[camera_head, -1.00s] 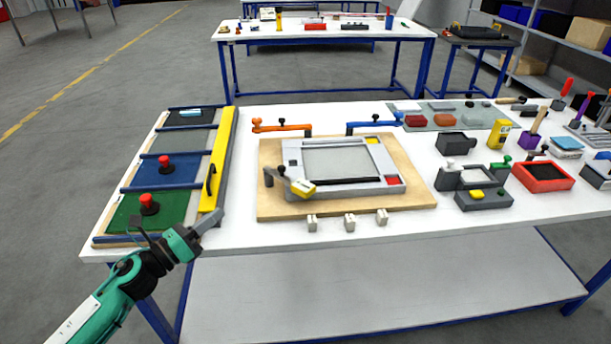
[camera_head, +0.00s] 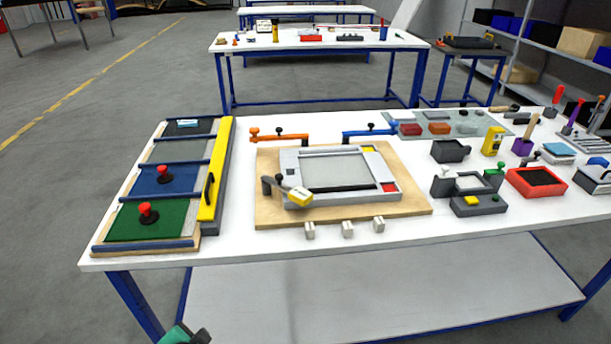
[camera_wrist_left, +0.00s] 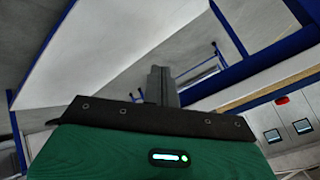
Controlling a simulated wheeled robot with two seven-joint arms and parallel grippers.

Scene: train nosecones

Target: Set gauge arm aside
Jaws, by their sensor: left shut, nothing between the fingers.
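The short grey arm (camera_head: 284,188) with a yellow end block (camera_head: 300,197), which looks like the gauge arm, sits on a post at the left front of the grey frame (camera_head: 340,171). It slants across the frame's front left corner. The frame rests on a wooden board (camera_head: 412,207). My left gripper (camera_wrist_left: 160,76) shows in the left wrist view with its fingers shut and empty. It is well away from the arm. In the head view only a small green and black part of my left arm shows at the bottom edge. My right gripper is not in view.
Orange (camera_head: 280,136) and blue (camera_head: 370,132) arms stand behind the frame. Several small white blocks (camera_head: 347,229) lie in front of the board. A rack with coloured panels and a yellow bar (camera_head: 216,168) is at left. The table's front strip (camera_head: 250,247) is mostly clear.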

